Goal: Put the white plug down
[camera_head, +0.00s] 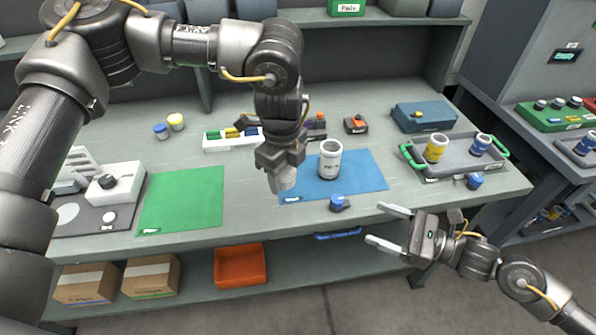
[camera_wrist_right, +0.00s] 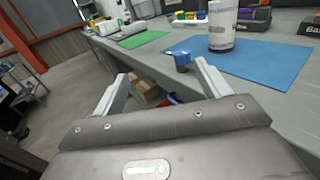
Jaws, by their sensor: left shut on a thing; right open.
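My left gripper (camera_head: 282,182) hangs over the left part of the blue mat (camera_head: 365,182), pointing down, and is shut. The white plug is hard to tell from the pale fingers; what shows between them is a small pale shape, mostly hidden. A white jar (camera_head: 330,162) stands upright on the blue mat, just right of the left gripper; it also shows in the right wrist view (camera_wrist_right: 222,32). My right gripper (camera_head: 385,228) is open and empty in front of the table's front edge; its spread fingers show in the right wrist view (camera_wrist_right: 160,85).
A blue cap (camera_head: 339,203) lies at the blue mat's front edge. A green mat (camera_head: 182,200) is clear at the left, beside a grey-and-white device (camera_head: 116,190). A tray (camera_head: 455,160) with green handles holds two jars at the right. A white rack (camera_head: 222,142) stands behind.

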